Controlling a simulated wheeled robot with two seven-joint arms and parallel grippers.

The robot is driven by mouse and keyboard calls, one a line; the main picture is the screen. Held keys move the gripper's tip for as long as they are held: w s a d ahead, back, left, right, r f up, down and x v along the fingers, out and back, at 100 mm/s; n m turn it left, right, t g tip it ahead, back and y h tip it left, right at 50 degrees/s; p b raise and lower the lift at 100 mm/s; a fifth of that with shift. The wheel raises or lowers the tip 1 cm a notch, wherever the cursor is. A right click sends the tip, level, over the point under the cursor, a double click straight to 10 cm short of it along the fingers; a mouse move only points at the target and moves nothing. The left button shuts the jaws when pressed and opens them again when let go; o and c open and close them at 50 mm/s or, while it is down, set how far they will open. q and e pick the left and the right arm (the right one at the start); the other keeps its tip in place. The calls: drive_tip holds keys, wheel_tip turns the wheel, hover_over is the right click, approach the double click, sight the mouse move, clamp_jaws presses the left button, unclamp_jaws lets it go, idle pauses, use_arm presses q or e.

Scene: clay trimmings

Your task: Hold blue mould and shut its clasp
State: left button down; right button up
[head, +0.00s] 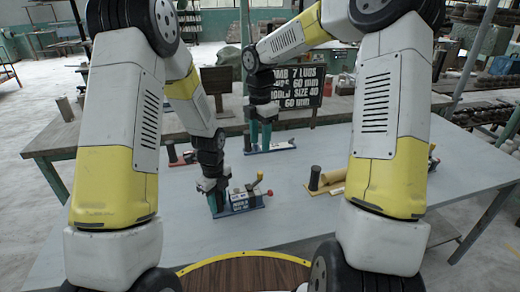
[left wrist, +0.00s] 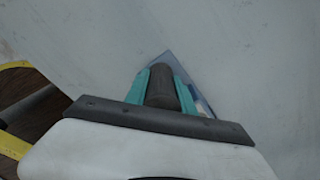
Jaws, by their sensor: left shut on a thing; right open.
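The blue mould (head: 242,205) lies on the grey table near its front edge, in the head view. It has white parts on top, a lever with a yellow knob (head: 259,176) standing up at its right end, and a small red tip beside it. My left gripper (head: 216,203) is shut on the dark upright post at the mould's left end. In the left wrist view the teal fingers clasp this dark post (left wrist: 161,88), with a blue corner of the base beyond. My right gripper (head: 260,134) is open, farther back, above or around part of another blue-based mould (head: 275,147).
A reddish piece with a dark post (head: 180,158) lies at the back left. A tan and brown piece with a dark post (head: 325,182) lies to the right, partly behind my right arm. A dark lettered sign (head: 300,87) stands behind. Bare table lies between.

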drive_tip(key=shift+r, duration=0.1)
use_arm(q)
drive_tip(key=c, duration=1)
unclamp_jaws()
drive_tip(key=shift+r, duration=0.15)
wheel_tip(320, 180, up, 11)
drive_tip(key=shift+r, duration=0.35)
drive_tip(key=s+a+r+n+t+h, duration=0.1)
drive_tip(key=s+a+r+n+t, duration=0.2)
drive_tip(key=s+r+n, duration=0.6)
drive_tip(key=s+a+r+n+t+h, duration=0.1)
drive_tip(key=s+a+r+n+t, duration=0.2)
drive_tip(key=s+r+n, duration=0.6)
wheel_tip(320, 180, up, 3)
drive_tip(key=n, duration=0.7)
drive_tip(key=shift+a+f, duration=0.15)
drive_tip(key=shift+a, duration=0.05)
use_arm(e)
drive_tip(key=s+d+r+m+t, duration=0.2)
drive_tip(key=s+r+m, duration=0.2)
drive_tip(key=s+m, duration=0.4)
drive_tip(key=s+d+r+m+t+y, duration=0.1)
drive_tip(key=s+d+r+m+t, duration=0.1)
drive_tip(key=s+m, duration=0.6)
drive_tip(key=s+d+r+m+t+y, duration=0.1)
drive_tip(key=s+d+r+m+t, duration=0.1)
drive_tip(key=s+r+m, duration=0.5)
drive_tip(key=shift+s+d+m, duration=0.4)
drive_tip(key=shift+s+d, duration=0.35)
drive_tip(key=shift+s, duration=0.15)
